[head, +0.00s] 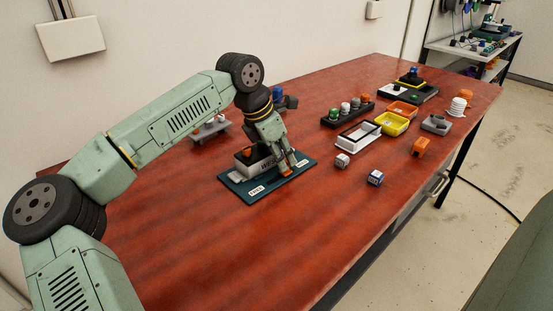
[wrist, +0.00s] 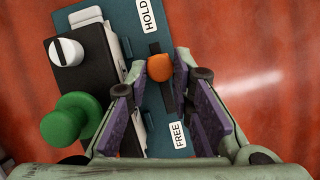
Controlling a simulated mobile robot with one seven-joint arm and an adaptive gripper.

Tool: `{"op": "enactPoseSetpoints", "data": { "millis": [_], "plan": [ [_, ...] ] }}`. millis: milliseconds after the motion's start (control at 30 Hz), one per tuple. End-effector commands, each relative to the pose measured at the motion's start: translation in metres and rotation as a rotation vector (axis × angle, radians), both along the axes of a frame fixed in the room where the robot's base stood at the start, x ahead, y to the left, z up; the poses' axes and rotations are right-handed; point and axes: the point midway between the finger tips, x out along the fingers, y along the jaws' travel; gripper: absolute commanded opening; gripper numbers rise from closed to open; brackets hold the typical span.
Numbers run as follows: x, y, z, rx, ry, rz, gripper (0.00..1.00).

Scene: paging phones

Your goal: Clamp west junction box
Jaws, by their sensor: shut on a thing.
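The west junction box (head: 262,163) is a grey block lettered "WE…", standing on a dark teal plate (head: 232,187). The plate carries a FREE label (wrist: 178,135) and a HOLD label (wrist: 147,15). An orange knob (wrist: 160,67) sits over a black slot between the labels, beside the box. My gripper (head: 285,168) points down at the plate's front side. In the wrist view its purple-padded fingers stand either side of the orange knob and are shut on it; their exact contact is hard to see. A green knob (wrist: 72,120) and white dial (wrist: 67,52) also show.
To the right lie two small cubes (head: 375,178), a white tray (head: 357,134), a yellow tray (head: 391,124), a black rack (head: 346,115) of knobs and an orange part (head: 421,147). A grey fixture (head: 210,131) stands behind. The table's front (head: 220,260) is clear.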

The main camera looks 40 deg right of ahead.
Motion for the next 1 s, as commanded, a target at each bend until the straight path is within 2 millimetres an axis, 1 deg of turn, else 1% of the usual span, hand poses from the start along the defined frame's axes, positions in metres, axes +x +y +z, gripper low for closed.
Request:
{"op": "enactPoseSetpoints", "data": {
  "millis": [100,333,367,500,800,933,1000],
  "plan": [
    [0.001,-0.006,0.001,-0.003,-0.002,0.001,0.00],
    [0.001,-0.007,0.002,-0.008,-0.002,0.002,0.00],
    [0.001,-0.007,0.002,-0.008,-0.002,0.002,0.22],
    [0.001,-0.007,0.001,-0.005,-0.002,0.001,0.30],
    [0.001,-0.005,0.002,-0.002,-0.001,0.001,0.30],
    [0.003,0.000,0.014,-0.003,-0.003,0.002,0.30],
    [0.003,0.005,0.026,-0.003,-0.004,0.002,0.30]
  ]
}}
